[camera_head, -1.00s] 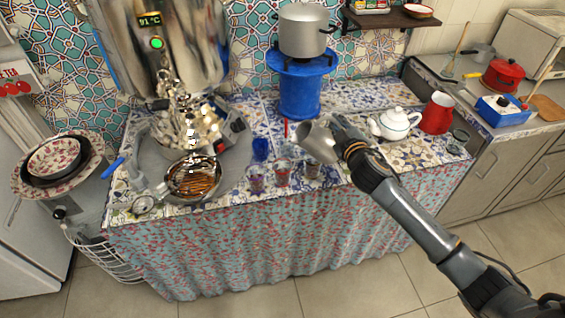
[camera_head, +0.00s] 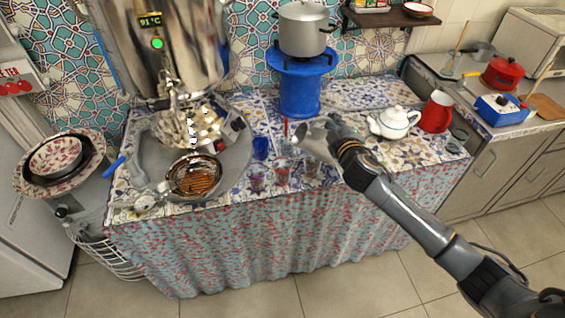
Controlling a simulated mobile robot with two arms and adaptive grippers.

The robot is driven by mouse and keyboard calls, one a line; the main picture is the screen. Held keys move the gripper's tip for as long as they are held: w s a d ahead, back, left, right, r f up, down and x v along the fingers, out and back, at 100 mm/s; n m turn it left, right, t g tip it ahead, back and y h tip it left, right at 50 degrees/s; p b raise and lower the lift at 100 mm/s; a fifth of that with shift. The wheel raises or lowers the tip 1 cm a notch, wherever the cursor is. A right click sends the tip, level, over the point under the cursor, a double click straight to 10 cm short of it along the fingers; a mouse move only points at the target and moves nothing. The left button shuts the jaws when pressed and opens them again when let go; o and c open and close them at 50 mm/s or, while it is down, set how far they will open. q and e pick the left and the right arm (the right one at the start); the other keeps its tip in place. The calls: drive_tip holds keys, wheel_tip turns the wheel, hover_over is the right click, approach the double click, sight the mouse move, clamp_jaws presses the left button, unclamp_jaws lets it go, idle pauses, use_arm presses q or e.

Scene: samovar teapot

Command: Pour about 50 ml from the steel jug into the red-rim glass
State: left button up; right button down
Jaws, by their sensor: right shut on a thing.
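The steel jug (camera_head: 311,137) is held tilted over the counter, its mouth end toward the left. My right gripper (camera_head: 335,134) is shut on the jug at its right side; the fingers are partly hidden. Several small glasses stand below and left of the jug. The middle one (camera_head: 282,174) seems to have a reddish rim and is probably the red-rim glass. The jug's mouth is close above and to the right of it. I cannot make out any stream or the level in the glass. My left gripper is not in view.
Other glasses stand to the left (camera_head: 257,182) and right (camera_head: 312,169) of it, with a blue cup (camera_head: 261,148) behind.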

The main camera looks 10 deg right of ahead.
drive_tip(key=shift+w+a+r+n+h+p, duration=0.15)
drive_tip(key=shift+a+n+h+p, duration=0.25)
drive_tip(key=shift+a+n+p, duration=0.45)
idle(2.9)
drive_tip(key=shift+s+d+f+m+y+b, duration=0.1)
drive_tip(key=shift+d+f+m+y+b, duration=0.1)
drive_tip(key=shift+d+m+b, duration=0.3)
drive_tip(key=shift+s+d+f+m+y+b, duration=0.1)
drive_tip(key=shift+d+f+m+b, duration=0.15)
drive_tip(key=shift+d+b, duration=0.25)
drive_tip(key=shift+r, duration=0.3)
drive_tip(key=shift+d+f+m+y+b, duration=0.3)
drive_tip(key=shift+d+m+b, duration=0.25)
drive_tip(key=shift+m, duration=0.15)
drive_tip(key=shift+s+d+m, duration=0.1)
drive_tip(key=shift+d+m, duration=0.05)
drive_tip(key=shift+m, duration=0.15)
drive_tip(key=shift+d+m, duration=0.2)
drive_tip(key=shift+m, duration=0.1)
drive_tip(key=shift+d, duration=0.1)
